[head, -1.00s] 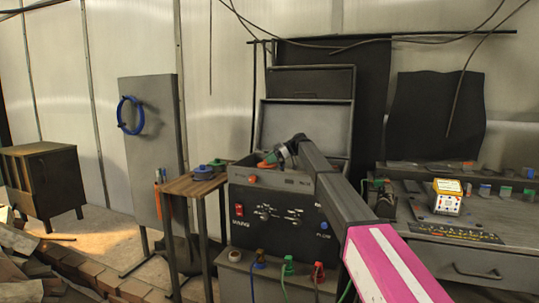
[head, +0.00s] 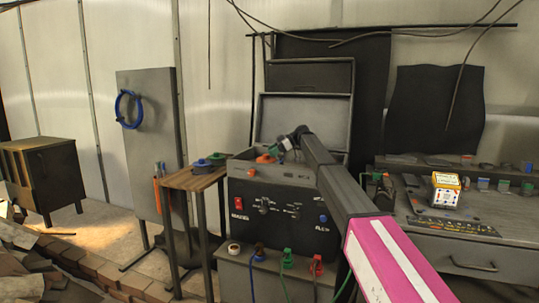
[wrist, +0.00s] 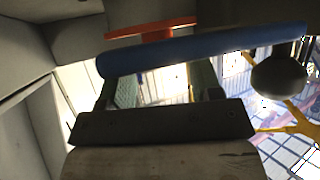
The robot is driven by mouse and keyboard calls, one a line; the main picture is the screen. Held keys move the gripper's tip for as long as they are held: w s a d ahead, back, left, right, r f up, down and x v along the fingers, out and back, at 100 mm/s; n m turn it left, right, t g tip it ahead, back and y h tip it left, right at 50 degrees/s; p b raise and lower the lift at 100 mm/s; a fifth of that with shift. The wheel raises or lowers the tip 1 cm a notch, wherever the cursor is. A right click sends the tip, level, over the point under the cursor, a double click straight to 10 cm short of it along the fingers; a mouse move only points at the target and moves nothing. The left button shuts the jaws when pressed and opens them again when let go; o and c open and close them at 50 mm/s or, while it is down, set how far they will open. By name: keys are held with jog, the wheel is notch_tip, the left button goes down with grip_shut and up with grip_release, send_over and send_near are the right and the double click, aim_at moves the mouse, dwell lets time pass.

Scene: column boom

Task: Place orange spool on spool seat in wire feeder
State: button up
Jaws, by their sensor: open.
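The orange spool (head: 265,158) shows in the head view at the top opening of the wire feeder (head: 272,205), by its front left part. My gripper (head: 283,146) is just above and to the right of it, with a small gap between them. In the wrist view my gripper (wrist: 165,88) has its two greenish fingers apart with nothing held between them. An orange disc edge (wrist: 150,28), likely the spool, lies beyond a blue bar (wrist: 200,50) that crosses in front of the fingers. The spool seat is hidden, so I cannot tell how the spool rests on it.
The raised feeder lid (head: 303,122) stands behind my gripper. A small wooden table (head: 190,180) at left carries a blue spool (head: 201,163) and a green spool (head: 216,158). A grey bench (head: 440,240) with a yellow-white box (head: 446,189) is at right.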

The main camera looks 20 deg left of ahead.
jog(key=v, duration=1)
jog(key=shift+d, duration=0.1)
jog(key=shift+c, duration=0.2)
dwell(0.5)
